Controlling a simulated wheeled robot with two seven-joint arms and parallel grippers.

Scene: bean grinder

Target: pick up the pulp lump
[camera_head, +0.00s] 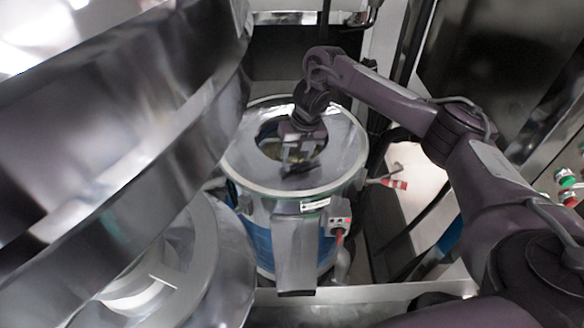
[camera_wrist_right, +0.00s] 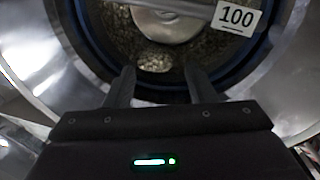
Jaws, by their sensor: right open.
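The pulp lump (camera_wrist_right: 155,61) is a small pale, rough clump inside the grinder's round opening, just beyond my fingertips in the right wrist view. It lies on brownish, grainy material (camera_wrist_right: 203,52), near a smooth metal hub (camera_wrist_right: 170,22). My right gripper (camera_wrist_right: 157,73) is open, its two fingers pointing into the opening with the lump in line with the gap between them. In the head view the right gripper (camera_head: 298,160) is over the opening of the grinder (camera_head: 342,150), and the lump cannot be made out there. My left gripper is not in view.
A label reading 100 (camera_wrist_right: 238,17) sits on a clear bar across the opening. The dark inner rim and metal lid surround the fingers closely. Large metal vessels (camera_head: 110,130) fill the left. A panel with red and green buttons (camera_head: 566,178) is at the right.

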